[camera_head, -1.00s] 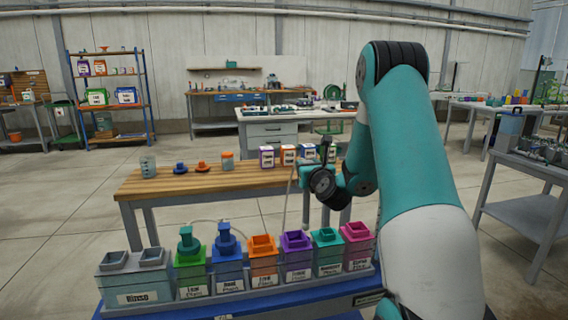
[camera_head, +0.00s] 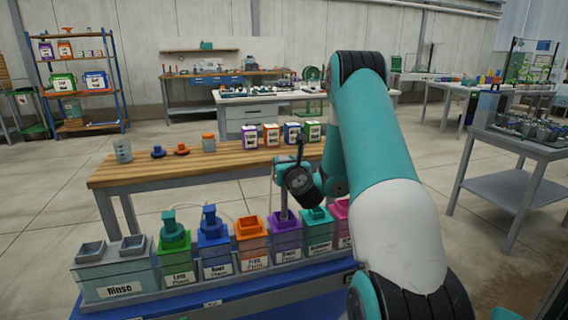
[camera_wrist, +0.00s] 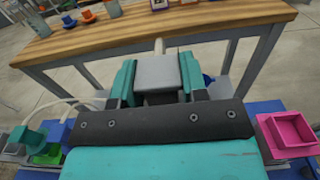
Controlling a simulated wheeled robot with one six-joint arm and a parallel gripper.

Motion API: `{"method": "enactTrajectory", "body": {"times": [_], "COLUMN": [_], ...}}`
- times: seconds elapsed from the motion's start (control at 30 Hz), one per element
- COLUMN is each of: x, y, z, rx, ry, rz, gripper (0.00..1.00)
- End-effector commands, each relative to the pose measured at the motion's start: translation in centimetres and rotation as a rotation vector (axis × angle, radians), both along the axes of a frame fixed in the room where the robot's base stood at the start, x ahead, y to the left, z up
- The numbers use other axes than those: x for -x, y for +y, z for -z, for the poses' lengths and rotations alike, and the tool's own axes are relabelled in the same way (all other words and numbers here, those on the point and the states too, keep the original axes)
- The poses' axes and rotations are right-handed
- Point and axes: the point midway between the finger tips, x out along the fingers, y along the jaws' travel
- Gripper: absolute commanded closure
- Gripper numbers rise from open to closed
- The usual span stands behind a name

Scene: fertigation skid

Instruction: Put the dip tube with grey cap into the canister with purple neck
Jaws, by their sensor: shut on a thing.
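My gripper (camera_head: 279,172) is above the row of canisters, left of my wrist. In the wrist view its two teal fingers (camera_wrist: 157,80) are shut on the grey cap (camera_wrist: 157,70) of the dip tube. A short pale stretch of the tube (camera_wrist: 160,45) shows beyond the cap. In the head view a thin pale tube (camera_head: 271,188) hangs below the gripper. The canister with purple neck (camera_head: 287,242) stands in the row between the orange and teal ones, just below the gripper. I cannot tell whether the tube's lower end is over or beside its opening.
Green (camera_head: 175,255) and blue (camera_head: 213,248) canisters with tall tops stand left in the row, beside the grey rinse box (camera_head: 115,278). A pink-necked canister (camera_wrist: 288,133) stands at the right. A wooden table (camera_head: 190,167) with bottles is behind.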

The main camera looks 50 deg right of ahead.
Motion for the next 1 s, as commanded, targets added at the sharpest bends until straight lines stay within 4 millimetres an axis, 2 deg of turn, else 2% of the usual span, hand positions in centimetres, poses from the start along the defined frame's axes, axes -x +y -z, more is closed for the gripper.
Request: {"method": "enactTrajectory", "body": {"times": [0.03,0.1,1.0], "x": [0.0,0.0,0.0], "y": [0.0,0.0,0.0], "z": [1.1,1.8,11.0], "rx": [0.0,0.0,0.001], "ry": [0.0,0.0,-0.001], "rz": [0.001,0.001,0.0], "gripper": [1.0,1.0,1.0]}}
